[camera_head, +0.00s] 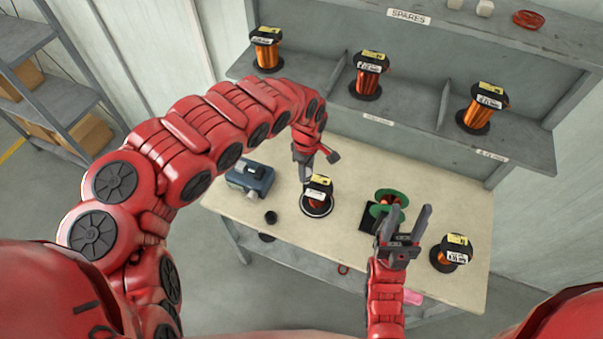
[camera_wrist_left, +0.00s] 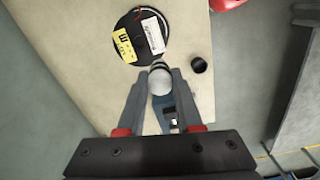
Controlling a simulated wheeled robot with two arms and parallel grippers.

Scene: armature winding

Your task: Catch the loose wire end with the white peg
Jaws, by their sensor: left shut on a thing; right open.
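My left gripper (camera_head: 303,172) reaches down over the table, just behind a wire spool (camera_head: 317,196). In the left wrist view it (camera_wrist_left: 160,90) is shut on the white peg (camera_wrist_left: 160,80), a rounded white piece with a dark band at its far end. The spool (camera_wrist_left: 128,30) lies just beyond the peg tip; I cannot tell whether they touch. A thin wire curves along the spool's rim, but its loose end is not clear. My right gripper (camera_head: 405,226) is open and empty, in front of the green-flanged winding part (camera_head: 388,203), partly hiding it.
A blue-grey device (camera_head: 250,180) and a small black cup (camera_head: 271,217) stand left of the spool. Another spool (camera_head: 452,251) stands at the right of the table (camera_head: 345,250). Several orange spools sit on the divided shelf (camera_head: 410,117) behind. The table's front middle is clear.

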